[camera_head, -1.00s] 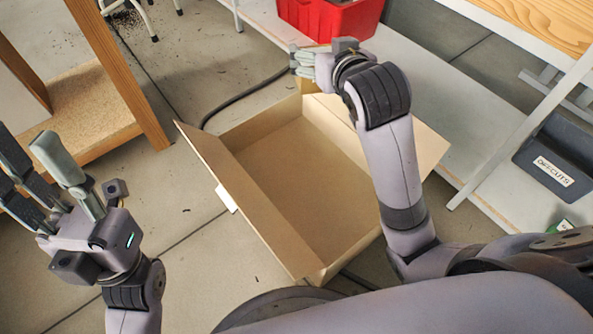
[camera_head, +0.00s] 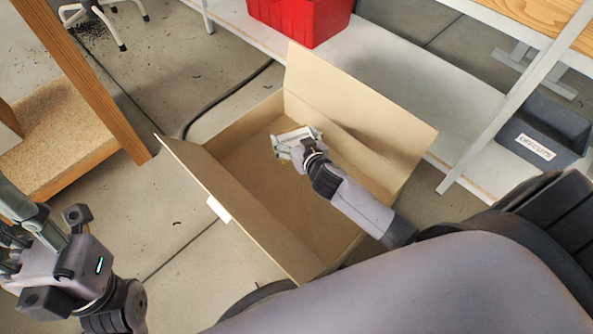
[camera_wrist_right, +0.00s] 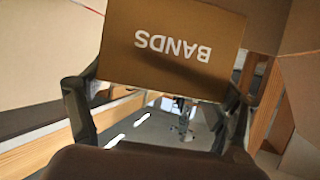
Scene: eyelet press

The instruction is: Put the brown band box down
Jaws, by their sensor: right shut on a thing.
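The brown band box (camera_wrist_right: 175,45) shows in the right wrist view, its BANDS lettering upside down. It sits between the two fingers of my right gripper (camera_head: 290,143), which is shut on it. In the head view this gripper reaches down into a large open cardboard carton (camera_head: 230,196); the band box cannot be made out there, hidden by the hand. I cannot tell whether the band box touches the carton's floor. My left gripper (camera_head: 22,228) is at the left edge, outside the carton, fingers apart and empty, partly cut off.
The carton's flaps stand out, a tall one (camera_head: 352,105) at the back right. A red bin (camera_head: 300,18) sits on a white shelf (camera_head: 420,85) behind. A grey OFFCUTS bin (camera_head: 540,135) is at right. A wooden stand (camera_head: 60,150) is at left.

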